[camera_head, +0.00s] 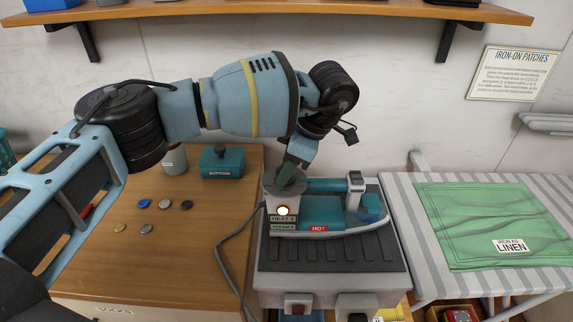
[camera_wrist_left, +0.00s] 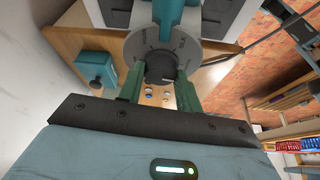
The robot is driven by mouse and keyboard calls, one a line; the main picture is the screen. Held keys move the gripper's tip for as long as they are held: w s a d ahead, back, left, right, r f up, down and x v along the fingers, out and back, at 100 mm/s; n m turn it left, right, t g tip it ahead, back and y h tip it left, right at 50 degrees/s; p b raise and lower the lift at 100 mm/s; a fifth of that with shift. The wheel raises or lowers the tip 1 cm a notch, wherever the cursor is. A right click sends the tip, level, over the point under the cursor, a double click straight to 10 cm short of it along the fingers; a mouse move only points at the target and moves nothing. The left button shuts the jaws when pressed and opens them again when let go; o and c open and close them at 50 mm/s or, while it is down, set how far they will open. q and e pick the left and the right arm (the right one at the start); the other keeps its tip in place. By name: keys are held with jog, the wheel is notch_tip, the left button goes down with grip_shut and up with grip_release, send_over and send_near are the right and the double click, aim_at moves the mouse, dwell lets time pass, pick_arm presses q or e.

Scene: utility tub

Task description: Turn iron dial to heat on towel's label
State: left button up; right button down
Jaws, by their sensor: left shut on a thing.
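The teal iron (camera_head: 325,215) stands on a dark ribbed rest on a grey stand. Its rear panel has a lit round lamp, a plate that seems to read HEAT and STEAM, and a red HOT tag. My left gripper (camera_head: 286,178) reaches down to the iron's rear end. In the wrist view its green fingers (camera_wrist_left: 160,82) are shut on the knob from both sides. The green towel (camera_head: 480,215) carries a label (camera_head: 510,246) reading IRON AS LINEN. My right gripper is not in view.
A wooden table (camera_head: 180,255) at left holds several loose buttons and a teal box (camera_head: 222,162). The iron's cord hangs beside the stand. A striped ironing board (camera_head: 400,200) is at right. A sign (camera_head: 507,75) and a shelf (camera_head: 290,10) are on the wall.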

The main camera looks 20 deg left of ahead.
pick_arm(q)
jog(key=m+t, duration=0.1)
jog(key=m, duration=0.1)
jog(key=m+t+p, duration=0.1)
jog(key=m, duration=0.2)
jog(key=shift+s+m, duration=0.2)
jog(key=shift+m, duration=0.1)
jog(key=m+t+h, duration=0.1)
jog(key=m, duration=0.2)
jog(key=shift+s+m, duration=0.1)
jog(key=shift+m, duration=0.2)
jog(key=shift+m+t, duration=0.3)
jog(key=shift+m, duration=0.2)
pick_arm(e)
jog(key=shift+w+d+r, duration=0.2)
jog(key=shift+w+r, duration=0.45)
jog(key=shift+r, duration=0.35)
pick_arm(q)
jog(key=shift+f, duration=0.1)
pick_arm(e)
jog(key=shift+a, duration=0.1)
pick_arm(q)
jog(key=o, duration=1)
